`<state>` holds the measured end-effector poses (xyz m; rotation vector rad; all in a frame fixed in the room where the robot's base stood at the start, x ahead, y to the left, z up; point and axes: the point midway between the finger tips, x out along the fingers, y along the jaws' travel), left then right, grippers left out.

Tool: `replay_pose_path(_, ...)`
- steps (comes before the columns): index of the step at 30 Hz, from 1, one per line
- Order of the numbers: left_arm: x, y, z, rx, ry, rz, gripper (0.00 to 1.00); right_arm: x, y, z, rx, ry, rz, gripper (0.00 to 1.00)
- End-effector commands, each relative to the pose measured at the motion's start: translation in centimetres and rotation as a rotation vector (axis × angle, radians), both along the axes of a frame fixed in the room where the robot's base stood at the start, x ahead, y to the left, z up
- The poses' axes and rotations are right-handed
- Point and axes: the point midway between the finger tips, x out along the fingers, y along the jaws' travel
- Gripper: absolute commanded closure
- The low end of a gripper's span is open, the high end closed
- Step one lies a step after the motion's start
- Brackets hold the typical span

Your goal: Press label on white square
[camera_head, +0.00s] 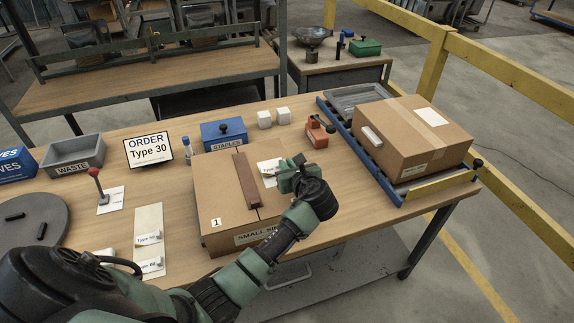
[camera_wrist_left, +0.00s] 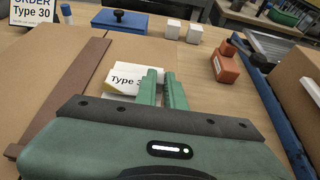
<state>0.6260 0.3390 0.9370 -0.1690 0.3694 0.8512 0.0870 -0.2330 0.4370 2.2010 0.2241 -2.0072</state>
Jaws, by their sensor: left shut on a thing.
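My left gripper (camera_head: 291,172) is above the flat brown box (camera_head: 225,190). It is shut on a white label (camera_head: 267,166) printed "Type 30". In the left wrist view the label (camera_wrist_left: 122,82) shows at the left of the close-set fingers (camera_wrist_left: 163,88), its last digit partly hidden. The white square (camera_head: 427,117) lies on top of the closed cardboard carton (camera_head: 405,135) at the right, apart from my gripper. My right gripper is not in view.
The carton stands on a blue-railed roller conveyor (camera_head: 365,150). An orange tape tool (camera_head: 317,133), white cubes (camera_head: 273,117) and a blue staples box (camera_head: 224,133) stand behind the flat box. An order sign (camera_head: 148,149) reads "Type 30". Type cards (camera_head: 149,225) lie at the left.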

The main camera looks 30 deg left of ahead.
Motion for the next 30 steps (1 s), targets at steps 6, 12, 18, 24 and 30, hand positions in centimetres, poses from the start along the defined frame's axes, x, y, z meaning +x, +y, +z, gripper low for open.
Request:
replay_pose_path(6,0.0,0.0,-0.2,0.001,0.001,0.0,1.0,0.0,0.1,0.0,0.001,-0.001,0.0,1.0)
replay_pose_path(12,0.0,0.0,-0.5,0.001,0.001,0.001,1.0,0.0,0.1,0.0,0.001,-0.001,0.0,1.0)
replay_pose_path(18,0.0,0.0,-0.7,0.001,0.001,0.001,1.0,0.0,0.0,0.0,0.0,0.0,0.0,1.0)
replay_pose_path(24,0.0,0.0,-0.9,0.001,0.001,0.001,1.0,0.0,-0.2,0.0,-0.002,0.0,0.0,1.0)
replay_pose_path(30,0.0,0.0,-1.2,0.001,0.001,0.001,1.0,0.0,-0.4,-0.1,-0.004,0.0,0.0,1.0)
